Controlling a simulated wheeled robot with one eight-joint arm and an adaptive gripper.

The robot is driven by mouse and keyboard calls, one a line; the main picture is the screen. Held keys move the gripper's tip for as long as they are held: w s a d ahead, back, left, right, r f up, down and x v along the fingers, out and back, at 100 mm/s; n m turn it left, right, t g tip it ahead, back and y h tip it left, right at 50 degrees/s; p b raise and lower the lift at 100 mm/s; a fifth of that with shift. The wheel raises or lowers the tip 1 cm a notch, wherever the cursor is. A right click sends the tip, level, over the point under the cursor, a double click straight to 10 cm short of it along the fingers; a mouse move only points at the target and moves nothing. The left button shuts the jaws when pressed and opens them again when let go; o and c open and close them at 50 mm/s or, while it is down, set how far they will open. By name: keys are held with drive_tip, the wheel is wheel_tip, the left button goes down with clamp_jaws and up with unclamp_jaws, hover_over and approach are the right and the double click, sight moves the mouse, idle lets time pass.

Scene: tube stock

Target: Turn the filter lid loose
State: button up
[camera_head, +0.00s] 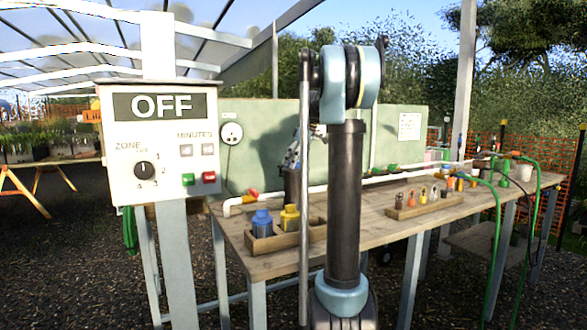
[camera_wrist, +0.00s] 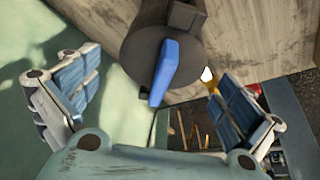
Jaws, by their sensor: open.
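In the wrist view, a dark grey round part with a raised blue bar (camera_wrist: 165,70), apparently the filter lid, lies ahead of my palm. My gripper (camera_wrist: 150,78) is open, with one finger left of it and one right. A gap shows on both sides, and neither finger visibly touches it. In the head view, a dark upright cylinder (camera_head: 291,186), apparently the filter body, stands on the bench behind my arm. My gripper (camera_head: 292,153) shows small above it, partly hidden by my arm.
The wooden bench (camera_head: 385,236) carries a white pipe (camera_head: 392,172), a wooden tray with a blue bottle (camera_head: 262,223) and a yellow one (camera_head: 290,218), and a rack (camera_head: 425,206) of small fittings. A control box reading OFF (camera_head: 158,145) stands left. A green panel (camera_head: 262,140) backs the bench.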

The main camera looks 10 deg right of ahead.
drive_tip(key=shift+w+a+f, duration=0.1)
drive_tip(key=shift+a+f, duration=0.1)
drive_tip(key=shift+f, duration=0.4)
drive_tip(key=shift+c, duration=0.6)
drive_tip(key=c, duration=1)
drive_tip(key=n, duration=0.2)
drive_tip(key=n+g, duration=0.1)
drive_tip(key=n, duration=0.1)
drive_tip(key=shift+g+y, duration=0.3)
drive_tip(key=shift+n, duration=0.4)
drive_tip(key=shift+n+g, duration=0.8)
drive_tip(key=shift+n, duration=0.9)
